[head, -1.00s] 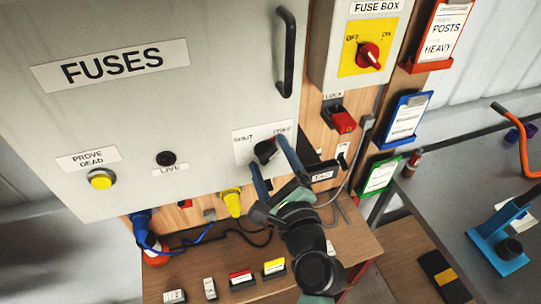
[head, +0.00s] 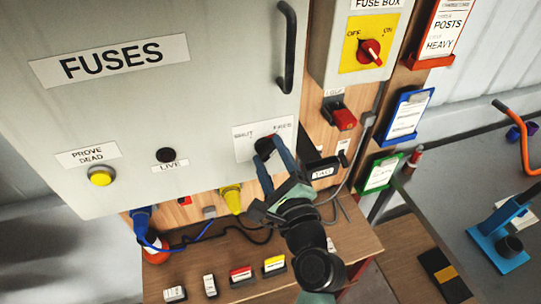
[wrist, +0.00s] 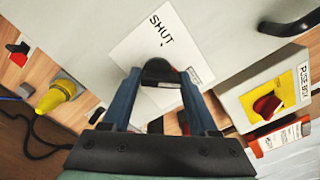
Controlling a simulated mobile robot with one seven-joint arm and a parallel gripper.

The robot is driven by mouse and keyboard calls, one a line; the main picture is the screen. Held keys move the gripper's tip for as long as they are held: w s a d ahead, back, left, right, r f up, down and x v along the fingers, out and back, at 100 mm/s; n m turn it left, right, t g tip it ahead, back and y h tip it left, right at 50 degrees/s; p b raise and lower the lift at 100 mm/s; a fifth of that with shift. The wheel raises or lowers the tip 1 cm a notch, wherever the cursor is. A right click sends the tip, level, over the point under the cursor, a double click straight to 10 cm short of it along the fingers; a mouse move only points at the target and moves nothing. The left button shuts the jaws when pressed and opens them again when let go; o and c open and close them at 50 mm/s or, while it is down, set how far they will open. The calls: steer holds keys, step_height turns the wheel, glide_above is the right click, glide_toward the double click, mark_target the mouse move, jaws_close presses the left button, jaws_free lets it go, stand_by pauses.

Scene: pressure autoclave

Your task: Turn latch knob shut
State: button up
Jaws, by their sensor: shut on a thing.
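The black latch knob (head: 265,145) sits on a white label on the lower right of the grey FUSES cabinet door (head: 215,110). My gripper (head: 268,152) reaches up from below, its two blue fingers shut on the knob from either side. In the wrist view the dark knob (wrist: 158,71) stands between the fingertips of my gripper (wrist: 160,78). The word SHUT is readable on the label (wrist: 165,40) above the knob; its other end is partly hidden by a finger. The knob's exact pointing direction is hard to tell.
A black door handle (head: 287,45) is above. The fuse box (head: 340,75) with its red switch (head: 370,52) and a red lock part (head: 344,118) are to the right. A yellow plug (head: 231,200) hangs at left of my arm. A wooden bench (head: 340,243) lies below.

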steer(key=n+b, duration=0.3)
steer(key=n, duration=0.1)
steer(key=n+b, duration=0.3)
steer(key=n, duration=0.2)
steer(key=shift+a+b, duration=0.1)
steer(key=shift+b, duration=0.2)
steer(key=n+b, duration=0.3)
steer(key=n, duration=0.1)
steer(key=shift+f+b, duration=0.1)
steer(key=shift+b, duration=0.2)
steer(key=shift+a+n+b, duration=0.1)
steer(key=shift+n+b, duration=1.3)
steer(key=shift+n, duration=0.7)
steer(key=shift+r, duration=0.2)
steer(key=o, duration=1.3)
steer(key=shift+o, duration=0.2)
steer(key=shift+f, duration=0.15)
